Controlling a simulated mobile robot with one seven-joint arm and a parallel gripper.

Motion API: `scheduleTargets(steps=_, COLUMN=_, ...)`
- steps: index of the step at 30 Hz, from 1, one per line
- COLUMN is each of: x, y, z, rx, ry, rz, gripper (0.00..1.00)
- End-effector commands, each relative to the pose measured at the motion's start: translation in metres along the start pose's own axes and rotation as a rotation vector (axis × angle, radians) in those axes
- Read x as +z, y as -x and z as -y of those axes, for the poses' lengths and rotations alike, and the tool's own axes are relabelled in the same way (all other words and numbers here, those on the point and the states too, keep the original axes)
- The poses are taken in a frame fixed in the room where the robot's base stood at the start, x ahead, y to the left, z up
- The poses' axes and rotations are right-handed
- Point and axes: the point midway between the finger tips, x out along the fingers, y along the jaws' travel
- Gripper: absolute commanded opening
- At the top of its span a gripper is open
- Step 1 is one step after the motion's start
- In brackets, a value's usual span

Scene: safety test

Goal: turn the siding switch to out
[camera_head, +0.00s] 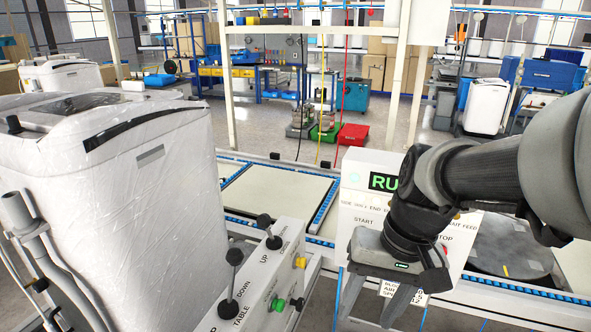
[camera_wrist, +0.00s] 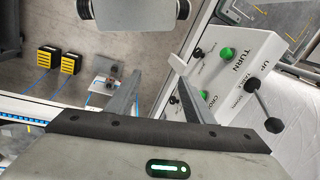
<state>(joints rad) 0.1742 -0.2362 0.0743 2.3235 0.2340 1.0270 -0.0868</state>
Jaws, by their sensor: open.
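No switch with a readable siding or out label shows in either view. My gripper (camera_head: 372,316) hangs in front of the white display box (camera_head: 366,200), fingers down and apart, and hides part of its face. The box's green display begins "RU", with START and STOP lettered below. In the wrist view my gripper (camera_wrist: 160,76) is open, with nothing between its fingers. A white control panel (camera_wrist: 240,75) lies right of the fingers there, with a green button (camera_wrist: 228,52), a black knob (camera_wrist: 198,52) and TURN and CROSS lettering. The right finger partly covers its edge.
A lever panel (camera_head: 245,300) with two black levers marked UP and DOWN stands left of my gripper. A wrapped white appliance (camera_head: 130,200) fills the left. A conveyor (camera_head: 275,195) runs behind. A dark round plate (camera_head: 510,245) lies at right.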

Motion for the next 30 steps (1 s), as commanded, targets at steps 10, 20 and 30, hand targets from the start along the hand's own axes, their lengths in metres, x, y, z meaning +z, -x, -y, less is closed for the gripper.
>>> scheduleTargets(steps=10, x=-0.035, y=-0.106, z=-0.008, rx=-0.341, ry=-0.563, rz=0.378, gripper=0.48)
scheduleTargets(steps=20, x=-0.114, y=-0.21, z=-0.057, rx=-0.89, ry=-1.205, rz=0.778, gripper=0.48)
scheduleTargets(steps=30, x=-0.154, y=-0.257, z=-0.111, rx=-1.239, ry=-1.477, rz=0.943, gripper=0.48)
